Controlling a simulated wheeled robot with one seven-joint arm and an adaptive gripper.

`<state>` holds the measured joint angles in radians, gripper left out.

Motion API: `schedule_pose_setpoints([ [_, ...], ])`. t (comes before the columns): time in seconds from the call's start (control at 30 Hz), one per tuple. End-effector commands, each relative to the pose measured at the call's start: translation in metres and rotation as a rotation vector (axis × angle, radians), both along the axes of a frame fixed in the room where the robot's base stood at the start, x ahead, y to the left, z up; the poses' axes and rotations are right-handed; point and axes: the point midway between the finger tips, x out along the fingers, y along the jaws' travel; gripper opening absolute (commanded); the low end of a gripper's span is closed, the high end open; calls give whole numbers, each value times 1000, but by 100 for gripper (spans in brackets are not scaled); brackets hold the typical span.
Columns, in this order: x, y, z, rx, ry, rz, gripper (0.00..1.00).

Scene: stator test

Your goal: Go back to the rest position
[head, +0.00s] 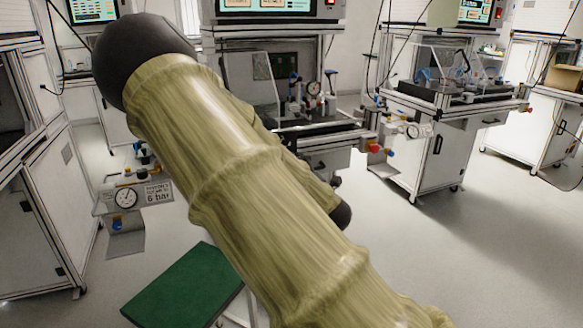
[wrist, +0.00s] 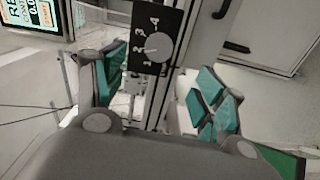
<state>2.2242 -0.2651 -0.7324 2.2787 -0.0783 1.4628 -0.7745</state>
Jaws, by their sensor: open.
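My gripper (wrist: 160,95) shows in the wrist view with its two fingers spread apart and teal pads on their inner sides. It is open and nothing is between the pads. A black panel with a grey rotary knob (wrist: 159,47) and the numbers 1 to 4 is seen beyond the fingers; I cannot tell how far off it is. In the head view my arm, in a yellowish sleeve, crosses the middle and hides part of the scene. My gripper cannot be made out there.
A test station (head: 345,133) with a dial gauge stands behind my arm. Another workstation (head: 440,140) is to the right, and a white cabinet (head: 40,215) is at the left. A green-topped surface (head: 180,288) is low in front. Open floor (head: 470,265) lies at the lower right.

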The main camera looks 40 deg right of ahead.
Motion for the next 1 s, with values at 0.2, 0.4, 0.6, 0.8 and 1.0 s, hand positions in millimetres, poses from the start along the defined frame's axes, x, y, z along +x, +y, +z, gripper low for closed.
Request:
schedule_pose_setpoints([
  [0.2, -5, 1, 0, 0, 0, 0, 71],
  [0.4, -5, 1, 0, 0, 0, 0, 71],
  [0.6, -5, 1, 0, 0, 0, 0, 71],
  [0.8, -9, 2, -28, 56, 39, -17, 71],
  [1.0, -34, 14, -126, 261, 183, -92, 71],
])
